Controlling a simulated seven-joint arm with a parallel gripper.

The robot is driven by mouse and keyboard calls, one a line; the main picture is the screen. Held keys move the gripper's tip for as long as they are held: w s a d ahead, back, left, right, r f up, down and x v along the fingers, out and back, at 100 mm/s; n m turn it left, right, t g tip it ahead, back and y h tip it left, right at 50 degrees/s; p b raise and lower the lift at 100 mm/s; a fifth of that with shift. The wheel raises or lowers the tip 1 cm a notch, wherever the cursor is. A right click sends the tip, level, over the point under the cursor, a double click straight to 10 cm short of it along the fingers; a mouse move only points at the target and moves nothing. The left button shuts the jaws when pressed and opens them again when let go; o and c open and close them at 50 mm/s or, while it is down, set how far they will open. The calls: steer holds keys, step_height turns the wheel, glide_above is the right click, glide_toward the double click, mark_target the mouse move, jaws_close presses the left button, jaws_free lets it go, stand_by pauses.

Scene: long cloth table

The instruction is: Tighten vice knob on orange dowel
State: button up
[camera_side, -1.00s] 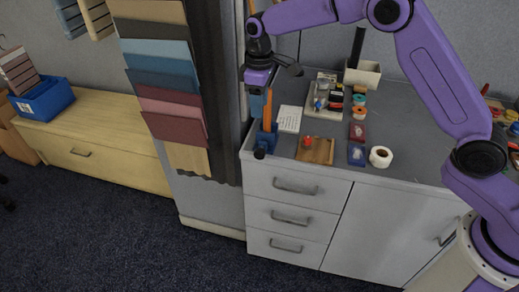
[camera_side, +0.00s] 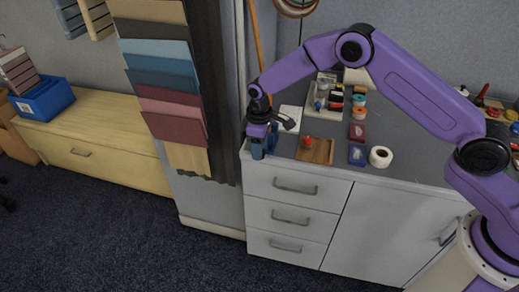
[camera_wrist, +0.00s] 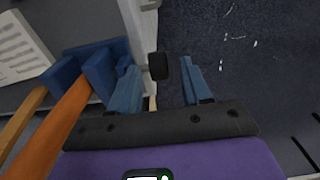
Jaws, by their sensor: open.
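The blue vice (camera_wrist: 97,68) is at the edge of the grey worktop, and the orange dowel (camera_wrist: 58,125) stands between its jaws. The black vice knob (camera_wrist: 158,66) sticks out past the worktop edge. My gripper (camera_wrist: 160,72) is open, with one blue finger on each side of the knob in the wrist view. Small gaps show between the knob and both fingers. In the side view my gripper (camera_side: 258,153) points down at the worktop's left corner and hides the knob and most of the vice and dowel.
A wooden board with a red item (camera_side: 315,150) lies right of the vice. A white sheet (camera_side: 289,118) lies behind it. A white tape roll (camera_side: 380,157) and small trays stand farther right. Drawers (camera_side: 297,187) are below the worktop; dark carpet (camera_wrist: 235,50) lies beyond its edge.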

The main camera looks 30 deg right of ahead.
steer(key=shift+f, duration=0.75)
jaws_close()
steer(key=shift+s+d+t+y, duration=0.1)
steer(key=shift+t+y, duration=0.3)
steer(key=shift+s+d+t+y, duration=0.1)
steer(key=shift+d+t+y, duration=0.05)
steer(key=shift+t+y, duration=0.65)
steer(key=shift+s+d+f+t+y, duration=0.1)
steer(key=shift+s+t+y, duration=0.05)
steer(key=shift+t+y, duration=0.95)
